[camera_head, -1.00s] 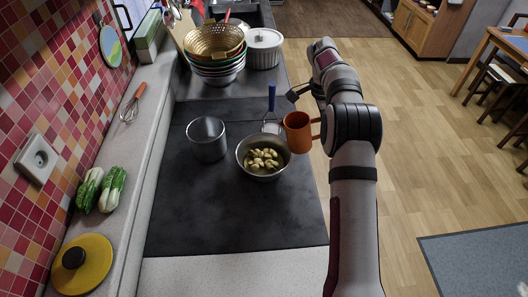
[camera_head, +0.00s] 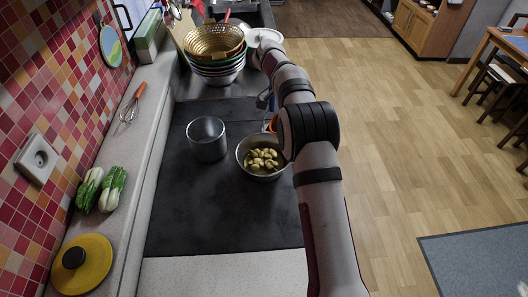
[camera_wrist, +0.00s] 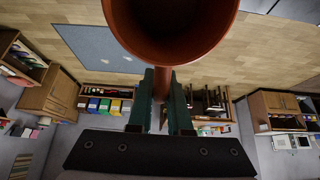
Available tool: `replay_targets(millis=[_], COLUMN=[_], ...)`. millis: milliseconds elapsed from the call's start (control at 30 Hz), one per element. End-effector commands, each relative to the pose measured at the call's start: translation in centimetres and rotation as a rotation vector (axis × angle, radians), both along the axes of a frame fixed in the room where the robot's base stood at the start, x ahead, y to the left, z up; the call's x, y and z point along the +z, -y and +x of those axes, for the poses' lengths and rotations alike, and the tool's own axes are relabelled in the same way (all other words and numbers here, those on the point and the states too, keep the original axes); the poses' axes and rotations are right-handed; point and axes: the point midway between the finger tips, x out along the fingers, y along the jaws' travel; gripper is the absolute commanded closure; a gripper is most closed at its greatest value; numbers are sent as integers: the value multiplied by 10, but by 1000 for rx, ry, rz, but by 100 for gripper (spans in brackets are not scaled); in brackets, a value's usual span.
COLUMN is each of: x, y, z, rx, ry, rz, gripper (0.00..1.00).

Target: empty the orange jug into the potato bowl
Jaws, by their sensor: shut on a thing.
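The orange jug (camera_wrist: 172,30) fills the top of the wrist view, its mouth partly cut off by the frame edge. Its inside looks plain brown where it shows. My gripper (camera_wrist: 162,85) is shut on the jug's handle, with a green finger on each side. In the head view only a small orange sliver of the jug (camera_head: 271,125) shows; my arm hides the rest and the gripper. The potato bowl (camera_head: 246,163) stands on the dark hob, with several potatoes (camera_head: 263,158) in it. The jug is just behind its right rim in the picture; its exact height and tilt cannot be told.
A steel pot (camera_head: 207,140) stands left of the bowl. A blue-handled utensil is mostly hidden by my arm. The front of the hob (camera_head: 220,220) is clear.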

Motion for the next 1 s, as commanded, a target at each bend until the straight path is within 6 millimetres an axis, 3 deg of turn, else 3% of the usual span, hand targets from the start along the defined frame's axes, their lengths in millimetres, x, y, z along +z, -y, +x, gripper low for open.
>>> replay_targets(millis=[367,767,1000], x=[4,22,12], y=[-19,-27,-35], z=[0,0,0], rx=[2,1,2], ry=[0,-1,-4], rz=[-170,-339,-456], gripper=[100,100,100])
